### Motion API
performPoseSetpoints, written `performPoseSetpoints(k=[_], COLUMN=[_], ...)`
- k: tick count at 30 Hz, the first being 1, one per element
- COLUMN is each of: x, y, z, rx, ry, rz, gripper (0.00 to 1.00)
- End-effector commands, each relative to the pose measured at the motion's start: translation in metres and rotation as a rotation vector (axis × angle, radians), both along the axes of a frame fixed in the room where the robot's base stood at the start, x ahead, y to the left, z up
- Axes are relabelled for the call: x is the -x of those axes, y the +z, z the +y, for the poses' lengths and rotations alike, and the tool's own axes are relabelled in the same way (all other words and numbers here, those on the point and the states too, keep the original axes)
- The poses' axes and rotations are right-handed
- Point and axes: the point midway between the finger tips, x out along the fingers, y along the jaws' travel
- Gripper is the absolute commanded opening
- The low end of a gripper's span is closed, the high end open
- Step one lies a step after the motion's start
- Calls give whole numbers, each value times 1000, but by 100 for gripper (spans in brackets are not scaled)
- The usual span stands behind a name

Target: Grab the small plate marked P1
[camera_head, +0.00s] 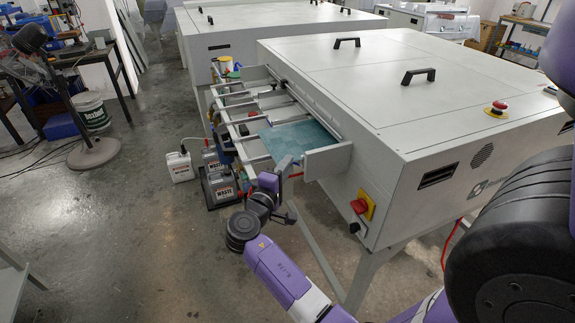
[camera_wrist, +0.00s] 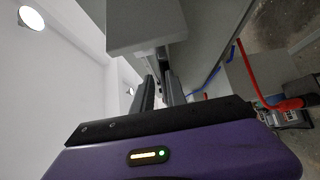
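A thin teal plate (camera_head: 300,138) lies flat on the feed rails at the left end of the front processor, beside a grey end block (camera_head: 328,160). No P1 mark is legible on it. My gripper (camera_head: 284,166) is at the plate's near edge, just left of the end block. In the wrist view the two dark fingers of my gripper (camera_wrist: 162,88) point away from the camera with a narrow gap between them. I cannot tell whether the plate's edge is between them. The end block (camera_wrist: 145,25) fills the top of the wrist view.
The large grey processor (camera_head: 400,90) stands right of the rails, with a red stop knob (camera_head: 360,206) on its near side. Waste canisters (camera_head: 218,183) stand on the floor below the rails. A red hose (camera_wrist: 265,90) hangs at right in the wrist view.

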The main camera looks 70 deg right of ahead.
Motion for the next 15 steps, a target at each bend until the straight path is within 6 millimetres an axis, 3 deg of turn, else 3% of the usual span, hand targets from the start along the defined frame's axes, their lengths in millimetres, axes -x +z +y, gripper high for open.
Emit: performPoseSetpoints(k=[5, 10, 15], x=[0, 0, 0], y=[0, 0, 0], z=[0, 0, 0], rx=[0, 0, 0], ry=[0, 0, 0], rz=[0, 0, 0], gripper=[17, 2, 0])
